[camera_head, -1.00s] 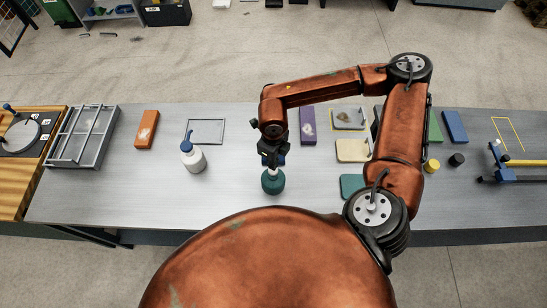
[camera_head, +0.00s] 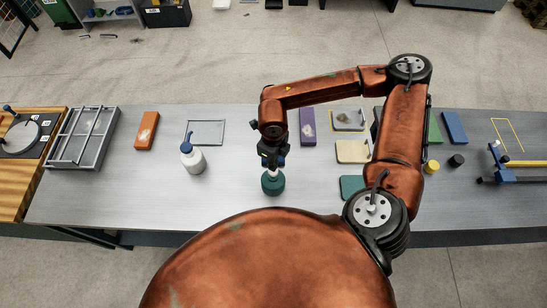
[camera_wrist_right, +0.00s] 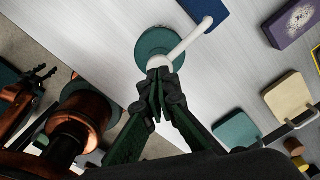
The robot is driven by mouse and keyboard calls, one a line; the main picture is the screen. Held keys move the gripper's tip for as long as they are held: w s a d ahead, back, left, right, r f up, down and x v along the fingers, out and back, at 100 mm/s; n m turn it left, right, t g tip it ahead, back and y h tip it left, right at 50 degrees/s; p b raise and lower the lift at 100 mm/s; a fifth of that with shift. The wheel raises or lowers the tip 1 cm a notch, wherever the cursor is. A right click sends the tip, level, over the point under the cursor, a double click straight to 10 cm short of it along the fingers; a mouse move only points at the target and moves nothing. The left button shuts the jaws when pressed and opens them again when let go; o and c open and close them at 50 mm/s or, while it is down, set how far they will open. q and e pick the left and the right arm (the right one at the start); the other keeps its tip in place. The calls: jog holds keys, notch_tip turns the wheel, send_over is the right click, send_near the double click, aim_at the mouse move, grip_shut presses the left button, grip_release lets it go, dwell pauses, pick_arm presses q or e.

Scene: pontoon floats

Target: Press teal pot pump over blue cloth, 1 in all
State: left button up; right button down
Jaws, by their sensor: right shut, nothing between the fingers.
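The teal pot (camera_head: 272,186) stands upright on the grey table, with a white pump on top. In the right wrist view the teal pot (camera_wrist_right: 152,48) shows from above, and its white pump spout (camera_wrist_right: 190,40) points up and right towards a blue cloth (camera_wrist_right: 207,8), partly cut off by the frame edge. In the head view the cloth is mostly hidden behind my gripper. My right gripper (camera_head: 272,162) is directly above the pump. Its fingers (camera_wrist_right: 160,82) are shut and empty at the pump head; whether they touch it is unclear.
A white bottle with a blue pump (camera_head: 193,160) stands to the left, near a grey outlined frame (camera_head: 206,121) and an orange block (camera_head: 147,130). A purple block (camera_head: 307,126), a beige pad (camera_head: 352,152) and a teal pad (camera_head: 351,186) lie to the right. The table between bottle and pot is clear.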

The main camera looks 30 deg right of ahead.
jog(key=shift+f, duration=0.1)
jog(key=shift+f+b, duration=1.6)
jog(key=shift+f, duration=0.05)
jog(key=shift+r, duration=0.2)
jog(key=shift+r+p, duration=0.7)
jog(key=shift+r, duration=0.8)
jog(key=shift+r, duration=0.15)
notch_tip(320, 180, up, 6)
jog(key=shift+f+p, duration=0.1)
jog(key=shift+p, duration=1.05)
